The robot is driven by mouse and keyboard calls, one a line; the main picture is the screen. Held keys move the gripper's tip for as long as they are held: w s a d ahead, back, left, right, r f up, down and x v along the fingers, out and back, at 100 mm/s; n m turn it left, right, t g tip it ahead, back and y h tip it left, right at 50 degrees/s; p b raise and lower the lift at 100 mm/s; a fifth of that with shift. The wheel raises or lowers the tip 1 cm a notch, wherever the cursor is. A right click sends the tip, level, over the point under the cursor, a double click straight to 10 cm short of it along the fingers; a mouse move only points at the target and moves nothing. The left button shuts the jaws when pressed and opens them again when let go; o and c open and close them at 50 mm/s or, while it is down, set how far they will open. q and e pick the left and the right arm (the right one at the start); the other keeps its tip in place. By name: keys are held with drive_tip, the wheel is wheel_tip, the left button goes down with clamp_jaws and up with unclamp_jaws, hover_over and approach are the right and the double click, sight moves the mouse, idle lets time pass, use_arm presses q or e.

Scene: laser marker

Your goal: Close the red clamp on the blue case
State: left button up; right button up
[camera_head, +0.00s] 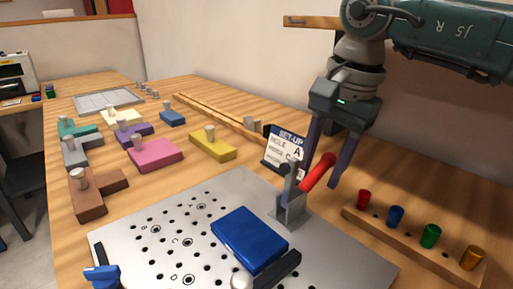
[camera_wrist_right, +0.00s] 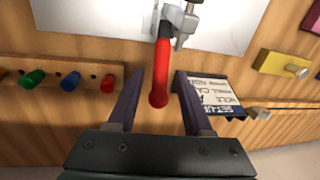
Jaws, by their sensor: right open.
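The blue case (camera_head: 249,239) lies on the perforated metal plate (camera_head: 150,222). The clamp with a red handle (camera_head: 318,172) stands at the plate's back right edge, beside the case. Its handle tilts up and away from the case. My right gripper (camera_head: 322,178) is open, with its fingers on either side of the red handle. In the right wrist view the red handle (camera_wrist_right: 160,80) runs between the open fingers (camera_wrist_right: 155,100), with a gap visible on both sides. The left gripper is not in view.
A set-up card (camera_head: 285,150) stands just behind the clamp. A wooden rack (camera_head: 405,240) with colored pegs lies to the right. Several colored blocks with knobs, such as a pink one (camera_head: 154,155), lie to the left. A black bar (camera_head: 278,270) is at the case's front edge.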

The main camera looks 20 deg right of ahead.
drive_tip(key=shift+f, duration=0.2)
drive_tip(key=shift+c, duration=0.3)
clamp_jaws()
idle(1.0)
